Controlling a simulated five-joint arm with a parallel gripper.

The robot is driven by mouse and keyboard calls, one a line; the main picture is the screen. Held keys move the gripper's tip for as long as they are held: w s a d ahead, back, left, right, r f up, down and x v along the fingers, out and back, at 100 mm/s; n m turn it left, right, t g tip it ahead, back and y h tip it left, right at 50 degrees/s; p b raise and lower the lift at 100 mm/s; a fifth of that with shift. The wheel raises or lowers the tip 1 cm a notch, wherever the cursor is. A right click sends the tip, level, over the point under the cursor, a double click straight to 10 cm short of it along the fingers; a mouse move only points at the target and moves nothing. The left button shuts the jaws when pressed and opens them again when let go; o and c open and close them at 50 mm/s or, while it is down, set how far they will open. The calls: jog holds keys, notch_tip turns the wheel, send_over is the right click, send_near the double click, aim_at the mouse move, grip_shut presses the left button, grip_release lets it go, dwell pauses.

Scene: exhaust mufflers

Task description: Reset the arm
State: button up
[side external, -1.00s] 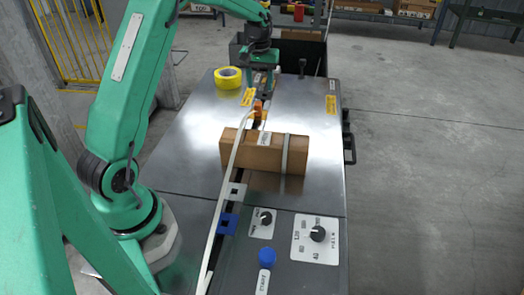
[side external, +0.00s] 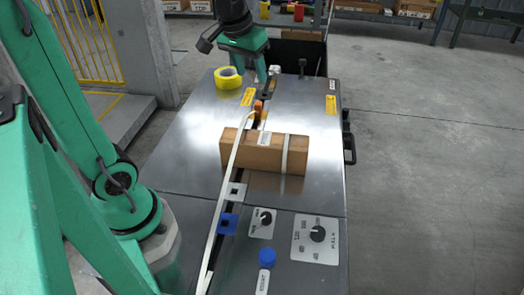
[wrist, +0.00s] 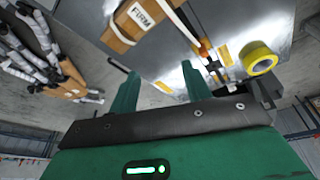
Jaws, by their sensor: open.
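My gripper (side external: 262,70) hangs above the far end of the steel table (side external: 190,160), near the yellow tape roll (side external: 229,78). In the wrist view its two green fingers (wrist: 158,84) are spread apart with nothing between them. A brown carton (side external: 240,152) with a pale strap around it lies on the table, nearer the camera and clear of my gripper. In the wrist view the carton (wrist: 133,25) shows part of a "FIRM" label, and the tape roll (wrist: 259,58) is at the right.
A long pale strap runs down the table's slot. Knobs (side external: 317,235) and a blue button (side external: 267,257) sit at the near end. A dark bin (side external: 302,52) stands beyond the far edge. A black handle (side external: 349,148) juts from the right side. Open floor lies to the right.

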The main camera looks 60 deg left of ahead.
jog(key=s+d+f+m+t, duration=0.1)
jog(key=s+d, duration=0.5)
jog(key=s, duration=0.7)
jog(key=m+t, duration=0.1)
jog(key=m, duration=0.1)
jog(key=shift+s+d+m+h, duration=0.25)
jog(key=shift+d+m+h, duration=0.05)
